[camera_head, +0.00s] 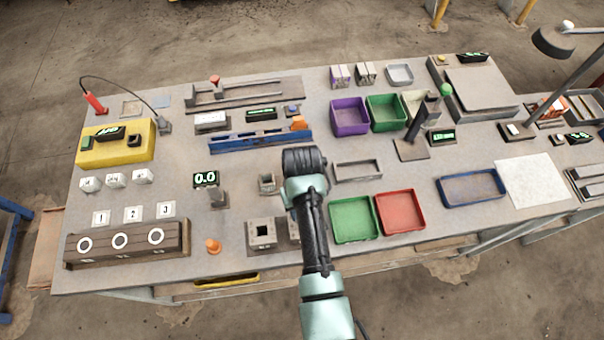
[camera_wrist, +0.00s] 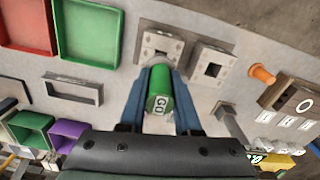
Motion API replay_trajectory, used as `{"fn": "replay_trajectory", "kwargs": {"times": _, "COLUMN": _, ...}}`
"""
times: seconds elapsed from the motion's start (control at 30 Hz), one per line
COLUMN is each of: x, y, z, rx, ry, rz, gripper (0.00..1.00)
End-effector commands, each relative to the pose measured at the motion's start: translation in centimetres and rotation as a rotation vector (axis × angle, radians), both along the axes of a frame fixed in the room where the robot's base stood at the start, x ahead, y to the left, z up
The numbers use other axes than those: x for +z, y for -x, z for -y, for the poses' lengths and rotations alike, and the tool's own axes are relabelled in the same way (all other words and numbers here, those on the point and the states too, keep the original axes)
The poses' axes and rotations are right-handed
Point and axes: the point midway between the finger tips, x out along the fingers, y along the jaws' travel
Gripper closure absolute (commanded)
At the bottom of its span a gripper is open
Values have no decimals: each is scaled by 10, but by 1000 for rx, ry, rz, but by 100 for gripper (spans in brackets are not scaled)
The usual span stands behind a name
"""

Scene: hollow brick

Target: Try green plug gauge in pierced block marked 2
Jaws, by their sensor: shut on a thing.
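My gripper (camera_wrist: 163,76) is shut on the green plug gauge (camera_wrist: 160,88), a green cylinder with a white "GO" label, held between two blue fingers in the wrist view. In the head view my arm hides the gauge. Small pale blocks stand in a row at the left, at the middle one (camera_head: 115,180); their markings are too small to read. A card marked 2 (camera_head: 132,214) lies between cards 1 and 3, behind a dark wooden block (camera_head: 125,241) with three ringed round holes. My gripper is well to the right of these.
Two grey square-holed blocks stand near the front edge, one (camera_head: 262,233) in the open, one (camera_wrist: 158,46) partly behind my arm in the head view. A display post (camera_head: 215,192) and an orange peg (camera_head: 213,246) stand left of them. Green (camera_head: 352,220) and red (camera_head: 400,212) bins lie right.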

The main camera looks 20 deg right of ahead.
Motion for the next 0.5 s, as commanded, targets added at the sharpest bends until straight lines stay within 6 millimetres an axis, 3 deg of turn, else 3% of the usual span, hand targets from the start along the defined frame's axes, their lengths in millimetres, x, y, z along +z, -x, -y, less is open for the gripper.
{"fn": "replay_trajectory", "kwargs": {"times": 0.5, "x": -8, "y": 0, "z": 0, "rx": 0, "ry": 0, "rz": 1, "gripper": 100}}
